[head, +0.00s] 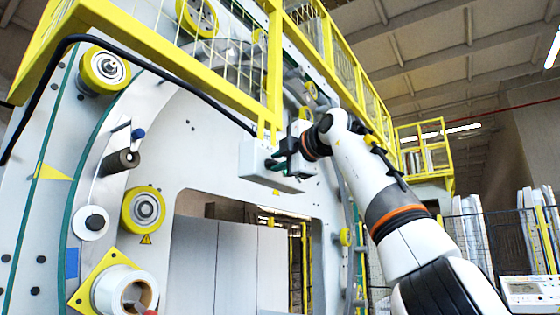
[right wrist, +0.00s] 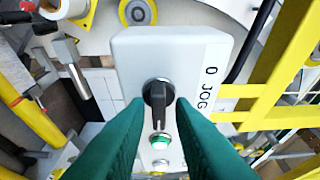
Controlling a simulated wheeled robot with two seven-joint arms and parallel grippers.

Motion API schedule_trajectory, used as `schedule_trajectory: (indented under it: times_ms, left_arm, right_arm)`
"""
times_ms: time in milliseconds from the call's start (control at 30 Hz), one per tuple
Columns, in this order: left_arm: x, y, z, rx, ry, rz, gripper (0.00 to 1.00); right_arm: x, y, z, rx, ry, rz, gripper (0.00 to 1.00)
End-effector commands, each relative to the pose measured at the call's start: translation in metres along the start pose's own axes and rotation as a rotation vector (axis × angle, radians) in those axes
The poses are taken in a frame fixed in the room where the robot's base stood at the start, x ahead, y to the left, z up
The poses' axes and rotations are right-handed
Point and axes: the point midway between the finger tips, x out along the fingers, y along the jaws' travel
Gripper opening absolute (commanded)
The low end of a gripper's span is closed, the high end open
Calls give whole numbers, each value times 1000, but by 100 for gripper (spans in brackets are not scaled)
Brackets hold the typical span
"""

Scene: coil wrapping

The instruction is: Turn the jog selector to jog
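The jog selector (right wrist: 158,93) is a black rotary knob on a pale control box (right wrist: 185,50), which also shows in the head view (head: 258,168). Its handle lies roughly up and down in the right wrist view. The label reads "0 JOG" (right wrist: 208,88), turned sideways, to the right of the knob. I cannot tell which mark the knob points to. My right gripper (right wrist: 160,102) is open, with its green fingers on either side of the knob and gaps between. In the head view the right gripper (head: 276,162) is at the box and hides the knob. My left gripper is out of view.
A green-ringed button (right wrist: 160,141) sits just below the selector between the fingers, with a pale one (right wrist: 160,162) beneath. Yellow railing (head: 185,60) and a black cable (head: 160,72) run above and beside the box. The large grey machine (head: 180,180) with yellow rollers stands behind.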

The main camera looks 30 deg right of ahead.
Motion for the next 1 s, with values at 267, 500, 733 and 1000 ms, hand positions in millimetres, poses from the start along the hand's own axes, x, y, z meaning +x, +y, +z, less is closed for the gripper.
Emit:
schedule_trajectory:
  times_ms: [267, 500, 733, 1000]
  left_arm:
    - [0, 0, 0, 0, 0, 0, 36]
    - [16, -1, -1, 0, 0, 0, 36]
    - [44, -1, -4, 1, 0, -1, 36]
    - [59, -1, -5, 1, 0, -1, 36]
  right_arm:
    - [0, 1, 0, -1, 0, 2, 31]
    - [-18, 4, 0, -2, 0, -1, 31]
    - [-67, 6, 0, -1, -1, -2, 31]
    - [-111, 2, -1, -1, 0, -1, 31]
